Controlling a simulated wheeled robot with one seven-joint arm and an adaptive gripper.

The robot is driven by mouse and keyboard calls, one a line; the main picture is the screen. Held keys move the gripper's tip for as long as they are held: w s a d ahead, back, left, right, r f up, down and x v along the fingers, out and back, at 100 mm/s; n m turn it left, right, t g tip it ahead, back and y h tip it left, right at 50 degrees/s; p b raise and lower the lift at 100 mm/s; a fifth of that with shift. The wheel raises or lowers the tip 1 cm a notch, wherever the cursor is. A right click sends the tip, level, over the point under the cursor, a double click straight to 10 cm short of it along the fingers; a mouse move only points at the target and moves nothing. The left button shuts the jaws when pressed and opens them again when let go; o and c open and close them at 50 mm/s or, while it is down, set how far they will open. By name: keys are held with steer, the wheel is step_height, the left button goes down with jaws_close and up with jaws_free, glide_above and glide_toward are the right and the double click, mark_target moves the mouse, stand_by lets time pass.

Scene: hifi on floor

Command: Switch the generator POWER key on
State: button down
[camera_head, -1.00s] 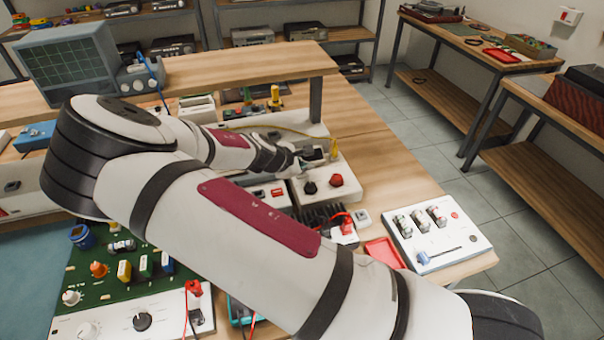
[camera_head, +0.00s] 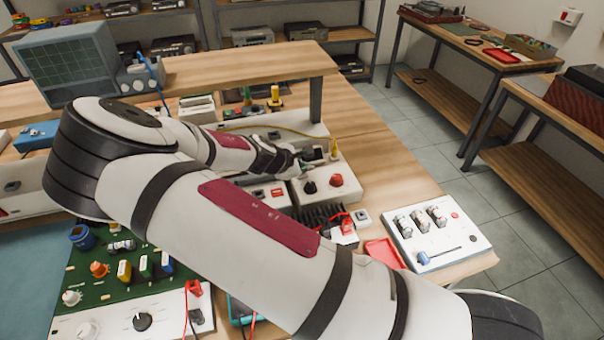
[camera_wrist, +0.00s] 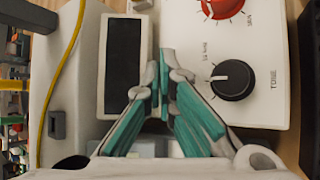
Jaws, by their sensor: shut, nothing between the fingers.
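The generator (camera_head: 345,190) appears to be the white box with a red knob (camera_head: 336,180) and a black knob (camera_head: 310,187). In the wrist view its panel (camera_wrist: 188,40) shows the black knob (camera_wrist: 232,80) lettered TONE, with the red knob (camera_wrist: 222,5) partly cut off. My gripper (camera_wrist: 160,80) is shut and empty. Its fingertips are over the gap between the dark display (camera_wrist: 124,65) and the knob panel. In the head view my gripper (camera_head: 304,160) is beyond the knobs and small. I cannot make out a key marked POWER; the fingers may hide it.
A yellow cable (camera_wrist: 62,70) runs along the left of the wrist view. A white board with glass tubes (camera_head: 440,235) and a red tray (camera_head: 384,253) are at the right bench edge. A green circuit board (camera_head: 150,290) is at lower left. My arm crosses the bench.

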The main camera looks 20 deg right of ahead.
mark_target(304, 176)
steer(key=shift+f, duration=0.2)
stand_by(0.3)
steer(key=shift+r+p, duration=0.3)
steer(key=shift+r, duration=0.15)
steer(key=shift+r, duration=0.1)
step_height(304, 176, up, 6)
steer(key=shift+f+p, duration=0.1)
steer(key=shift+p, duration=1.1)
